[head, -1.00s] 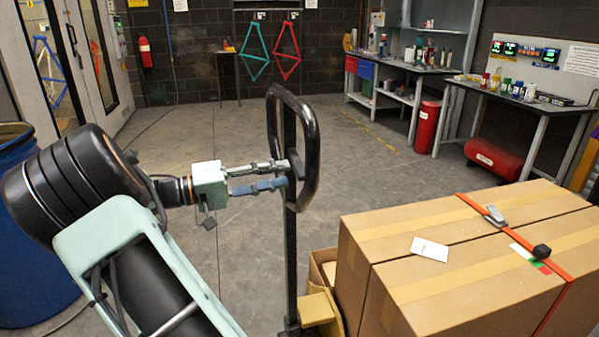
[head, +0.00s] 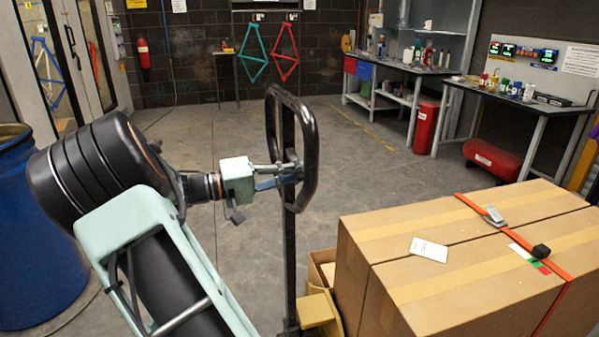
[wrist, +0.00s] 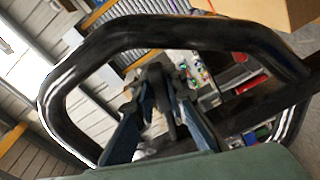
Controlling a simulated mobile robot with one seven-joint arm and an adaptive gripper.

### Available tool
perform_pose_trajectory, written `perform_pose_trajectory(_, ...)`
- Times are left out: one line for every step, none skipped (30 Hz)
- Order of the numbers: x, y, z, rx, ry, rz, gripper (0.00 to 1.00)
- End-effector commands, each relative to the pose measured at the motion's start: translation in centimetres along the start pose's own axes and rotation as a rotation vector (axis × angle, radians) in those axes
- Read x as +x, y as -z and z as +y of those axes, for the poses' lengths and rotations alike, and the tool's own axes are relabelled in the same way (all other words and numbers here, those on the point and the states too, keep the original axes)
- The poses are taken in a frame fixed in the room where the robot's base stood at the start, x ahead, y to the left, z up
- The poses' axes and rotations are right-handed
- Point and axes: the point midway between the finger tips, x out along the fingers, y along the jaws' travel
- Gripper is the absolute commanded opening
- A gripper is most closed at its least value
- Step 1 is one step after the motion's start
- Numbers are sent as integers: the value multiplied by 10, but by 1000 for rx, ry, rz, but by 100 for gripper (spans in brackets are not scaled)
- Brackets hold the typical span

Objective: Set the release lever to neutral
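The black looped handle (head: 313,150) of a pallet truck stands upright in the head view. A short dark release lever (wrist: 157,92) sits inside its loop; in the head view it shows only in part. My gripper (head: 288,174) reaches the loop from the left, its fingertips at the lever. In the wrist view the two fingers of my gripper (wrist: 160,100) are spread, one on each side of the lever. Whether either finger touches it I cannot tell. The lever's exact setting is not readable.
Strapped cardboard boxes (head: 450,250) stand close at the right of the handle. A blue drum (head: 40,240) is at the left. Workbenches (head: 520,100) and a red cylinder (head: 426,127) are at the back right. The floor behind the handle is clear.

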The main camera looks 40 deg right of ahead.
Motion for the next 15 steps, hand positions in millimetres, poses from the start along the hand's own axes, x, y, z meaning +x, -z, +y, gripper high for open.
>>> perform_pose_trajectory(0, 0, 0, 0, 0, 0, 0)
perform_pose_trajectory(0, 0, 0, 0, 0, 0, 0)
perform_pose_trajectory(0, 0, 0, 0, 0, 0, 0)
perform_pose_trajectory(0, 0, 0, 0, 0, 0, 0)
perform_pose_trajectory(0, 0, 0, 0, 0, 0, 0)
perform_pose_trajectory(0, 0, 0, 0, 0, 0, 0)
perform_pose_trajectory(0, 0, 0, 0, 0, 0, 0)
perform_pose_trajectory(0, 0, 0, 0, 0, 0, 0)
perform_pose_trajectory(0, 0, 0, 0, 0, 0, 0)
perform_pose_trajectory(0, 0, 0, 0, 0, 0, 0)
perform_pose_trajectory(0, 0, 1, -2, 0, 0, 0)
perform_pose_trajectory(0, 0, 2, -9, 0, 0, 0)
perform_pose_trajectory(0, 1, 3, -18, 0, 0, 0)
perform_pose_trajectory(0, 1, 5, -30, -1, 0, 0)
perform_pose_trajectory(0, 2, 8, -50, -1, 0, 0)
